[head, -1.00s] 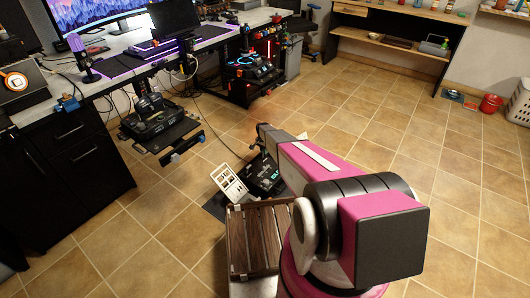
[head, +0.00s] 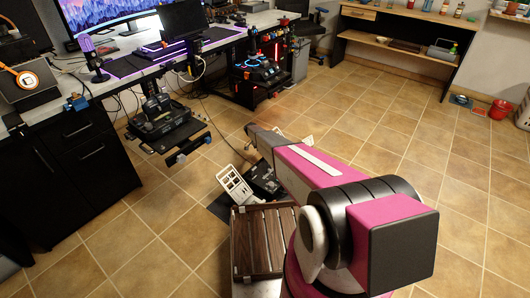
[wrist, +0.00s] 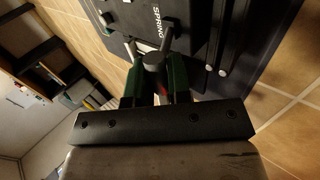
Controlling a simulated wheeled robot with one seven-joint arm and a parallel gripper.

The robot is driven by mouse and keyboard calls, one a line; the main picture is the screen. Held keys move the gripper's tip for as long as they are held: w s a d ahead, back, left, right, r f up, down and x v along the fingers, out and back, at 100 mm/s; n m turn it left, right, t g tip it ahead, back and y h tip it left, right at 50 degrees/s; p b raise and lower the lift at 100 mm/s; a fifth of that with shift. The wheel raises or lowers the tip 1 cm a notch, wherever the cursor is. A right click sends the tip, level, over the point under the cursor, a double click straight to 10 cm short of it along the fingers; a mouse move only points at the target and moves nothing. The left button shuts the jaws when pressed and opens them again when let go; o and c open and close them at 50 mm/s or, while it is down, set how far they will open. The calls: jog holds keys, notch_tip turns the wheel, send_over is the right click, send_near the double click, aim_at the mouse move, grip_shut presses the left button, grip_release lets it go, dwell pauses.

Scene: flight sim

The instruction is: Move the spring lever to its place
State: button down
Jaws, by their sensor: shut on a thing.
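In the wrist view, a dark round-ended lever (wrist: 154,62) stands on a black panel, beside the printed word SPRING (wrist: 154,22). My gripper (wrist: 155,72) has its dark green fingers on both sides of this lever and is shut on it. The lever's lower part and exact contact are hidden by the fingers and shadow. In the head view, the black control unit (head: 262,180) sits low on the floor side, partly behind my pink arm. My gripper and the lever are hidden there.
A pale panel with square cutouts (head: 234,186) stands beside the unit. A dark slatted wooden surface (head: 262,240) is close in front. A desk (head: 140,60) with a monitor and hanging gear runs along the left. Tiled floor (head: 400,140) is open to the right.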

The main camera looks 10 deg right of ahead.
jog(key=shift+f, duration=0.1)
dwell(0.4)
jog(key=c, duration=1.1)
grip_release()
jog(key=v, duration=1)
jog(key=shift+w+a+r, duration=0.2)
jog(key=shift+w+r, duration=0.05)
jog(key=shift+r, duration=0.05)
jog(key=s+d+r+n+t+y, duration=0.2)
jog(key=s+r, duration=0.8)
jog(key=s, duration=0.7)
jog(key=s+d+r+n+t+y, duration=0.2)
jog(key=s+r, duration=0.9)
jog(key=s, duration=0.6)
jog(key=s+d+r+n+t+y, duration=0.1)
jog(key=s+d+r+n, duration=0.3)
jog(key=s+r, duration=0.7)
jog(key=s+n, duration=0.1)
jog(key=s, duration=0.6)
jog(key=shift+d+r+t+y, duration=0.25)
jog(key=shift+d+t+y, duration=0.05)
jog(key=shift+t+y, duration=0.1)
